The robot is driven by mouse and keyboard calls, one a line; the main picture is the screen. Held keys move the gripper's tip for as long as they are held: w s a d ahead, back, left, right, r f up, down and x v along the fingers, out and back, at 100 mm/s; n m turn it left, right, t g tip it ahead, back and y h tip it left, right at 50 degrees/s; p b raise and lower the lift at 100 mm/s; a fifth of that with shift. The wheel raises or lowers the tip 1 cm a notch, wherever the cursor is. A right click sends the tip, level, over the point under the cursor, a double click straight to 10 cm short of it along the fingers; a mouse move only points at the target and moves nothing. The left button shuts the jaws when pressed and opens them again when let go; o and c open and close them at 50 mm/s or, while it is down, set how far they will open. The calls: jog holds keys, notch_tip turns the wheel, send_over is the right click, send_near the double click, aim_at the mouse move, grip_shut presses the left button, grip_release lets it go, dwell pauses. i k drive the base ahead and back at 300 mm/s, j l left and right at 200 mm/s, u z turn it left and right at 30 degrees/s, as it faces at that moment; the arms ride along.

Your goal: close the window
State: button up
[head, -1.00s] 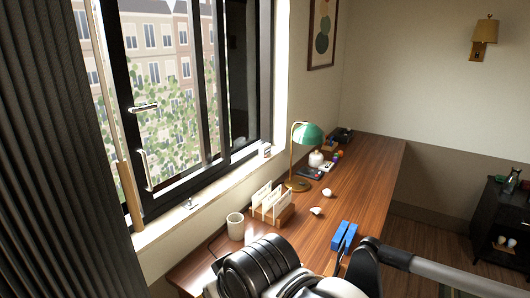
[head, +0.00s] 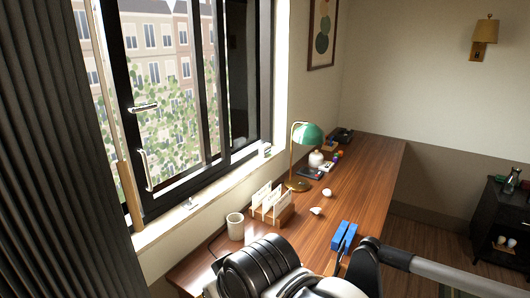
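The window (head: 212,85) has a black frame and fills the upper left of the head view. Several upright black frame members divide it, and buildings and foliage show through the glass. A silver lever handle (head: 143,107) and a lower upright pull handle (head: 147,168) show on its left side. How far it stands open is hard to tell. My gripper (head: 344,237) appears as two blue pads close together at the lower middle, over the desk and well away from the window. Its opening is too small to judge, and nothing is clearly held. My dark arm links cover part of the desk.
A dark curtain (head: 55,180) hangs at the left. The wooden desk (head: 365,170) holds a green lamp (head: 308,134), a letter rack (head: 284,217), a cup (head: 235,226) and small items. The sill (head: 165,231) is narrow. A black cabinet (head: 496,238) stands at right.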

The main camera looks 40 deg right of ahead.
aim_at(110, 25)
jog(key=i+j+z, duration=0.65)
jog(key=i+j, duration=0.1)
jog(key=j, duration=0.1)
